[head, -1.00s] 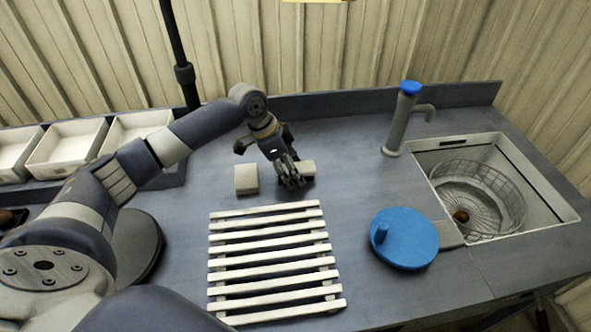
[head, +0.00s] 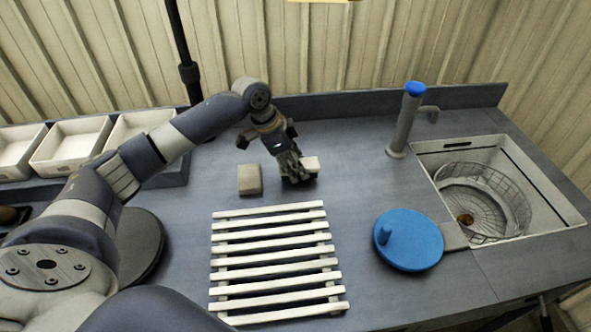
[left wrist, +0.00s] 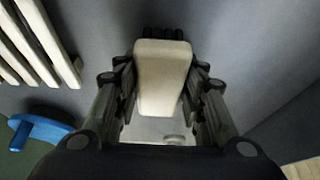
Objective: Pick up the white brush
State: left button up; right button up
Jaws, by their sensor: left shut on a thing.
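The white brush (head: 311,163) is a small pale block at the tip of my left gripper (head: 297,172), towards the back of the counter. In the left wrist view the brush (left wrist: 161,75) sits between the two fingers of my left gripper (left wrist: 160,95), with dark bristles showing at its far end. The gripper is shut on it. In the head view the fingers hide part of the brush; I cannot tell exactly how high it is above the counter. My right gripper is not in view.
A similar pale block (head: 249,180) lies just left of the gripper. A white slatted rack (head: 275,262) lies in front. To the right are a blue disc with a knob (head: 412,243), a blue-topped tap (head: 402,120) and a sink (head: 548,200). White trays (head: 70,145) stand left.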

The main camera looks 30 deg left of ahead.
pick_arm(q)
jog(key=shift+s+r+b, duration=0.2)
jog(key=shift+r, duration=0.3)
jog(key=shift+s+r+b, duration=0.15)
jog(key=shift+s+r, duration=0.05)
jog(key=shift+r, duration=0.25)
jog(key=s+b, duration=0.1)
jog(key=s, duration=0.3)
jog(key=s+r+b, duration=0.1)
jog(key=s, duration=0.4)
jog(key=s+a+b, duration=0.1)
jog(key=s, duration=0.3)
jog(key=shift+s+a+r, duration=0.1)
jog(key=shift+s+r, duration=0.05)
jog(key=shift+s, duration=0.2)
jog(key=shift+s+r, duration=0.15)
jog(key=shift+s, duration=0.6)
jog(key=shift+o, duration=0.8)
jog(key=shift+s, duration=0.1)
